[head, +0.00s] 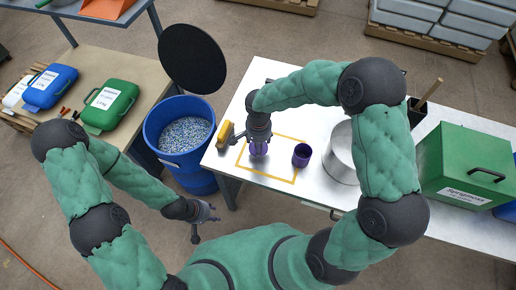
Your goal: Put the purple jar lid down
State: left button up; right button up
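My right gripper (258,149) points down at the table inside the yellow outlined square. Purple shows at and between its fingers, which look shut on the purple jar lid (259,151). The gripper hides much of the lid, and I cannot tell whether it touches the table. An open dark purple jar (302,155) stands upright to the right, apart from the gripper. My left gripper (205,222) is open and empty, off the table's front left corner, above the floor.
The white table (285,200) carries a yellow object (225,134) at the left, a steel pot (341,155) and a green box (466,165). A blue barrel (158,170) of pellets, with its black lid (192,58) raised, stands left of the table. Bare tabletop lies before the yellow outline.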

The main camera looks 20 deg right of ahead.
jog(key=shift+w+f, duration=0.35)
jog(key=shift+f, duration=0.15)
jog(key=shift+f+b, duration=0.55)
jog(key=shift+f, duration=0.85)
jog(key=shift+f, duration=0.15)
jog(key=o, duration=0.8)
